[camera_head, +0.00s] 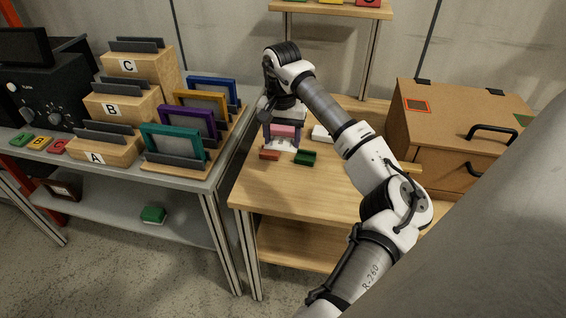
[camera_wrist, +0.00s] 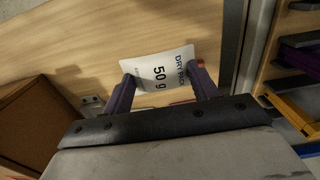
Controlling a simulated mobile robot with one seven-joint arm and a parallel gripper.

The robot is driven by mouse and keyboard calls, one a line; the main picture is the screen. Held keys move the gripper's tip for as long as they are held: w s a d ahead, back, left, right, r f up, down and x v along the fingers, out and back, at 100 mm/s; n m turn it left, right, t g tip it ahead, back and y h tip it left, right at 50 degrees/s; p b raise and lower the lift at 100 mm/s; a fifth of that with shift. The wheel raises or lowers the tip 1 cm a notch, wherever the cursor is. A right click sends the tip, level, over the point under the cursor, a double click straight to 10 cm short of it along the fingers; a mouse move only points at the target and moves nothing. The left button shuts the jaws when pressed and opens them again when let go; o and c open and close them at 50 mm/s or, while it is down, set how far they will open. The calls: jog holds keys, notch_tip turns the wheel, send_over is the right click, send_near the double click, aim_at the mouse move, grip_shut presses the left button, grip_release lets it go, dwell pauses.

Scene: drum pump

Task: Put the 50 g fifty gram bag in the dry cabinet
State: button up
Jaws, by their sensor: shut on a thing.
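My gripper (camera_head: 282,127) is shut on a white bag (camera_head: 283,146) over the left part of the wooden table. In the wrist view the bag (camera_wrist: 160,68) is printed "DRY PACK 50 g" and sits between the two purple fingers of my gripper (camera_wrist: 161,77). I cannot tell whether the bag touches the table. A brown wooden cabinet (camera_head: 436,127) with black handles stands at the right of the table, its lid and front apparently closed. No label names it the dry cabinet. My arm and a large grey shape hide part of it.
Near the bag lie a red block (camera_head: 269,154), a green block or tray (camera_head: 305,157) and a white item (camera_head: 321,133). The wooden table (camera_head: 290,189) is clear in front. A grey bench (camera_head: 191,180) at left holds lettered boxes and coloured frames.

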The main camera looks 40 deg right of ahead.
aim_at(282, 176)
notch_tip(282, 176, down, 10)
jog(key=shift+r+p, duration=0.1)
jog(key=shift+p, duration=0.75)
jog(key=shift+f, duration=0.3)
jog(key=shift+f, duration=0.1)
jog(key=shift+f+b, duration=0.15)
jog(key=shift+b, duration=0.15)
jog(key=o, duration=0.9)
jog(key=shift+o, duration=0.3)
jog(key=shift+r, duration=0.2)
